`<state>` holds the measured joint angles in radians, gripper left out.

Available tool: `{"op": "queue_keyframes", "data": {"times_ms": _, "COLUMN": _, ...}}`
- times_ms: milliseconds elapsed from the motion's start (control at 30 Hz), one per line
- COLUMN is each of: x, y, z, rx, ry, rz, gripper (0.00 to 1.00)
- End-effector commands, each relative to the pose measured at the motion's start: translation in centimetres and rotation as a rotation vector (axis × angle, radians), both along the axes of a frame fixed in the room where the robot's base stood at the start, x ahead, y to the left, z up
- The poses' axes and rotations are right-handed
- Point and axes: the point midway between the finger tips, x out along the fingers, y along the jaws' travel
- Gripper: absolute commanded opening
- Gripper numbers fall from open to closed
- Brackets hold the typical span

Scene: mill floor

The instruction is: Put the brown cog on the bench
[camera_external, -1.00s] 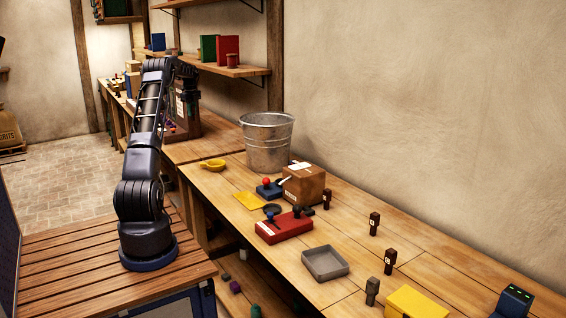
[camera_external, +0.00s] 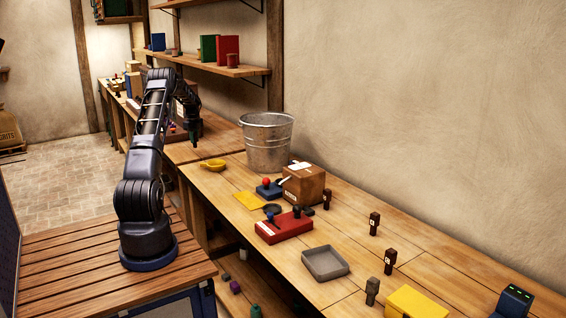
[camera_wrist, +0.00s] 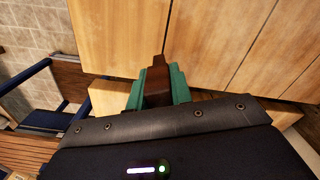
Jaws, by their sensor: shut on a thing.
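My gripper (camera_external: 195,141) hangs at the end of the bent arm, near the join of the two bench sections in the external view. In the wrist view its green fingertips (camera_wrist: 158,92) are shut on a dark brown piece, which I take to be the brown cog (camera_wrist: 157,86). Only part of the piece shows between the fingers, and its teeth cannot be made out. The wooden bench (camera_external: 222,186) runs along the wall; its bare planks (camera_wrist: 215,45) lie beyond the fingertips in the wrist view. I cannot tell the exact height of the piece above the wood.
A metal bucket (camera_external: 267,145) stands right of my gripper, with a yellow dish (camera_external: 213,165) before it. A cardboard box (camera_external: 304,186), a red block (camera_external: 284,228) and a grey tray (camera_external: 325,262) stand further along. Bare bench wood lies between the dish and the front edge.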

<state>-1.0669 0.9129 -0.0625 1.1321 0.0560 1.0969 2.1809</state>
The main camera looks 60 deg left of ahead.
Motion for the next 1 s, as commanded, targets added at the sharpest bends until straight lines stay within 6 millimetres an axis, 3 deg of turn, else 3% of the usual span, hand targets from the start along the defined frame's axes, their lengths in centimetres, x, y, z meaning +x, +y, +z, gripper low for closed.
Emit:
{"op": "queue_keyframes", "data": {"times_ms": 300, "x": 0.0, "y": -0.1, "z": -3.9, "rx": -0.003, "ry": 0.001, "rz": 0.0, "gripper": 0.0}}
{"op": "queue_keyframes", "data": {"times_ms": 700, "x": 0.0, "y": 0.0, "z": -4.3, "rx": -0.001, "ry": 0.001, "rz": 0.0, "gripper": 0.0}}
{"op": "queue_keyframes", "data": {"times_ms": 733, "x": 0.0, "y": 0.0, "z": -4.2, "rx": -0.001, "ry": 0.001, "rz": 0.0, "gripper": 0.25}}
{"op": "queue_keyframes", "data": {"times_ms": 800, "x": 0.0, "y": 0.0, "z": -4.2, "rx": -0.001, "ry": 0.001, "rz": 0.0, "gripper": 0.39}}
{"op": "queue_keyframes", "data": {"times_ms": 833, "x": 0.0, "y": 0.0, "z": -4.2, "rx": -0.001, "ry": 0.001, "rz": 0.0, "gripper": 0.43}}
{"op": "queue_keyframes", "data": {"times_ms": 1000, "x": 0.0, "y": 0.0, "z": -4.2, "rx": -0.001, "ry": 0.001, "rz": 0.0, "gripper": 0.43}}
